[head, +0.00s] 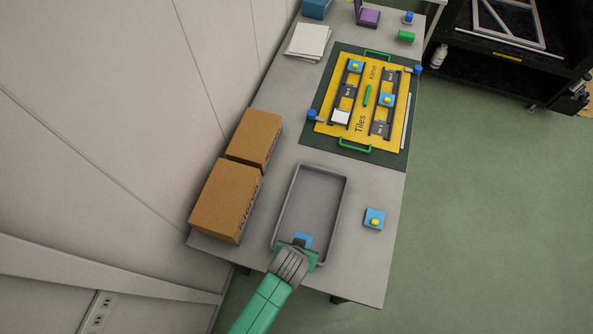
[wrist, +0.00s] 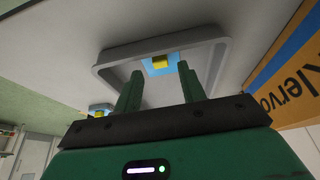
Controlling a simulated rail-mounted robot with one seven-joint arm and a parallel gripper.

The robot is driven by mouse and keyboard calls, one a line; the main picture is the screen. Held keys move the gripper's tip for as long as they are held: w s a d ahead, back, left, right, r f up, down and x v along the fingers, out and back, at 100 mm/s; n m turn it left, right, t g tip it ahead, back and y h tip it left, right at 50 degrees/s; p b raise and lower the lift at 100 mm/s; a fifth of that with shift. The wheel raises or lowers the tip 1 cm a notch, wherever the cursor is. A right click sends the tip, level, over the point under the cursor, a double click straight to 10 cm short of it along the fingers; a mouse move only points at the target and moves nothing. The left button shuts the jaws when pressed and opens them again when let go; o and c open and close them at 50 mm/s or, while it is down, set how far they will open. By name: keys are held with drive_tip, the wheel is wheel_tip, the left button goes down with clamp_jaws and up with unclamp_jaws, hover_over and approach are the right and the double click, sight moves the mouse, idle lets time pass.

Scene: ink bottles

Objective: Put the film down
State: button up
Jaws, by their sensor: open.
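Nothing in view is clearly recognisable as a film. A blue square piece (head: 303,239) lies at the near end of the grey tray (head: 342,200). In the wrist view it shows a yellow knob (wrist: 160,61) on top. My gripper (head: 299,246) is over the tray's near end. In the wrist view its two green fingers stand apart, with the blue piece seen between their tips; I cannot tell whether they touch it. A second blue piece with a yellow knob (head: 374,218) sits on the table right of the tray.
Two cardboard boxes (head: 222,200) stand left of the tray. Beyond it lies a yellow board (head: 343,67) with several blue and dark tiles, on a dark mat (head: 318,137). White sheets (head: 307,41) lie further back. The table around the right blue piece is clear.

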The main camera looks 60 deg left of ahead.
drive_tip(key=v, duration=1)
drive_tip(key=shift+p, duration=0.45)
drive_tip(key=w+r+m+t, duration=0.2)
drive_tip(key=w+r+t, duration=0.4)
drive_tip(key=w+r, duration=1.1)
drive_tip(key=w+d+r+m+t, duration=0.1)
drive_tip(key=w+d+r+t, duration=0.2)
drive_tip(key=r, duration=0.6)
drive_tip(key=w+d+r+m+t, duration=0.1)
drive_tip(key=w+d+r+t, duration=0.1)
drive_tip(key=r, duration=0.8)
drive_tip(key=s+d+r+m+t+h, duration=0.1)
drive_tip(key=s+d+r+t, duration=0.1)
drive_tip(key=r, duration=0.9)
drive_tip(key=s+d+r+m+t+h, duration=0.1)
drive_tip(key=s+d+r+t, duration=0.2)
drive_tip(key=r, duration=0.8)
drive_tip(key=s+d+r+m+t+h, duration=0.1)
drive_tip(key=d+r+t, duration=0.4)
drive_tip(key=r, duration=0.6)
drive_tip(key=shift+s+d+m+t, duration=0.3)
drive_tip(key=shift+s+d+m, duration=0.2)
drive_tip(key=shift+s+d, duration=0.3)
drive_tip(key=shift+a, duration=0.1)
